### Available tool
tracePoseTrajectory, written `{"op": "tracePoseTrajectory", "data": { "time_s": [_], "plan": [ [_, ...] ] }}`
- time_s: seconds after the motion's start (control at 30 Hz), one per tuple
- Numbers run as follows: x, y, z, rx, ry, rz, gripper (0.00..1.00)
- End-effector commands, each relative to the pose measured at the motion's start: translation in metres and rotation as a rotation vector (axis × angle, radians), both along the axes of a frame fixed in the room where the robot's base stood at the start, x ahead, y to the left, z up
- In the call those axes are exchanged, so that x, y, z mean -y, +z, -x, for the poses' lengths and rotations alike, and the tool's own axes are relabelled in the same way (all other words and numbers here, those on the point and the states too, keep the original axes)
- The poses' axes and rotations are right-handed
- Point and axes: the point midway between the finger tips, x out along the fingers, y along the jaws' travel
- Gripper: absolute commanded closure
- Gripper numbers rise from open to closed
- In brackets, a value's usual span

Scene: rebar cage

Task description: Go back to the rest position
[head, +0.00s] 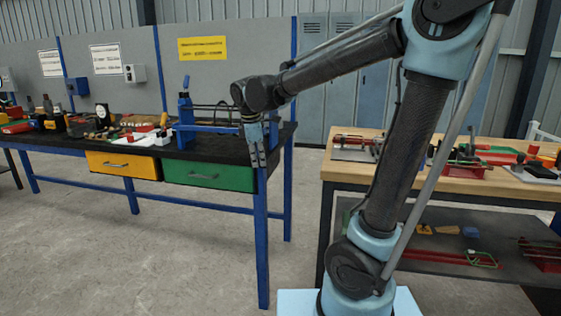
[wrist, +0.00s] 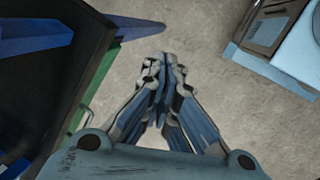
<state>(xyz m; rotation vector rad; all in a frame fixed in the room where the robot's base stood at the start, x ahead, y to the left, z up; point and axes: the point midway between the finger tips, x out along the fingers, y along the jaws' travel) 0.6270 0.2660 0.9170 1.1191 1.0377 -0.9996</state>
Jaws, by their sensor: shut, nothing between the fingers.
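My gripper (head: 255,147) hangs from my arm and points down, in front of the right end of the blue-legged workbench in the head view. In the wrist view my gripper (wrist: 163,65) has its fingers together with nothing between them, above bare grey floor. My arm is raised at the shoulder and bent, reaching left in the head view.
The blue-legged workbench (head: 60,141) carries tools and has a yellow drawer (head: 125,165) and a green drawer (head: 208,174). A wooden-topped table (head: 345,173) with parts and a lower shelf stands at right. Open floor (head: 180,240) lies between.

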Motion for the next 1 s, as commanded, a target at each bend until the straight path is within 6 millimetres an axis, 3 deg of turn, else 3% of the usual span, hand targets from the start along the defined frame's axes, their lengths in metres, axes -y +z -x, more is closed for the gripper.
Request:
{"op": "tracePoseTrajectory", "data": {
  "time_s": [0.03, 0.2, 0.5, 0.8, 1.0],
  "plan": [
    [0.023, -0.003, 0.005, 0.001, -0.073, -0.017, 1.00],
    [0.086, -0.014, 0.025, 0.006, -0.324, -0.082, 1.00],
    [0.175, -0.046, 0.078, 0.019, -0.767, -0.195, 1.00],
    [0.234, -0.095, 0.139, 0.038, -1.211, -0.306, 1.00],
    [0.256, -0.130, 0.174, 0.052, -1.479, -0.374, 1.00]
  ]
}}
